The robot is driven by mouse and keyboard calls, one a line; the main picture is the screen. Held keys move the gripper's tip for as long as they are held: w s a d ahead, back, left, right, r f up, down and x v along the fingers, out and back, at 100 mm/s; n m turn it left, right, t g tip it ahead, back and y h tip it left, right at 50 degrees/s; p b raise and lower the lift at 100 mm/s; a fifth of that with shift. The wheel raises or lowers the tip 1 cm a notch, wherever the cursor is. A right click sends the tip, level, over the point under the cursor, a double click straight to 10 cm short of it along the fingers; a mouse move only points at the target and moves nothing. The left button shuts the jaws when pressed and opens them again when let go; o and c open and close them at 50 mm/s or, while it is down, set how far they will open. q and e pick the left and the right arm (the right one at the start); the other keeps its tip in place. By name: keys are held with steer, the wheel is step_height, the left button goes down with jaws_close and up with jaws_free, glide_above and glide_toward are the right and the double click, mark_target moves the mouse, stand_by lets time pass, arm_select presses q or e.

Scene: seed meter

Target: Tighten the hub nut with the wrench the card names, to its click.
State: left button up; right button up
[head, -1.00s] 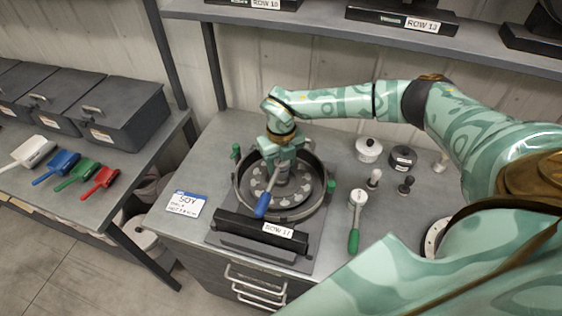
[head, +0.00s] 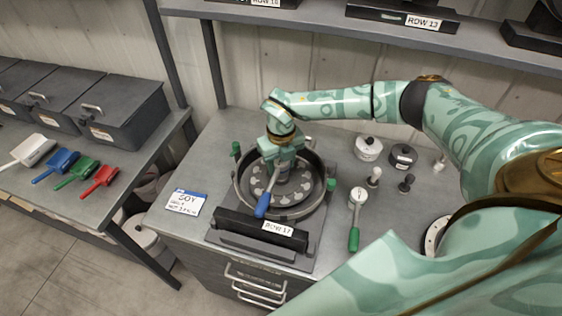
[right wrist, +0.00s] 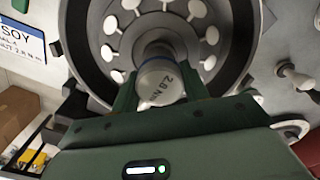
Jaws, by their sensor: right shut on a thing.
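The blue-handled wrench (head: 262,206) stands over the middle of the seed meter (head: 243,196), its handle toward the front. My right gripper (head: 280,160) is shut on its round white head. A green-handled wrench (head: 354,238) with a white head lies on the bench to the right. The card (head: 186,203) lies left of the meter and reads "SOY"; its lower line seems to read 2.8 N m. My left gripper is not in view.
A white-lidded pot (head: 368,147), a dark pot (head: 403,156) and small knobbed pieces (head: 407,184) stand at the bench's right. A black ROW bar (head: 255,230) lies along the meter's front. Scoops (head: 100,181) and dark bins (head: 122,115) are on the left bench. A shelf (head: 330,20) hangs behind.

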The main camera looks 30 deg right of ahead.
steer(key=shift+f, duration=0.1)
steer(key=o, duration=1.9)
steer(key=shift+o, duration=0.2)
step_height(320, 180, up, 6)
steer(key=p, duration=0.5)
steer(key=shift+p, duration=0.4)
steer(key=shift+c, duration=0.3)
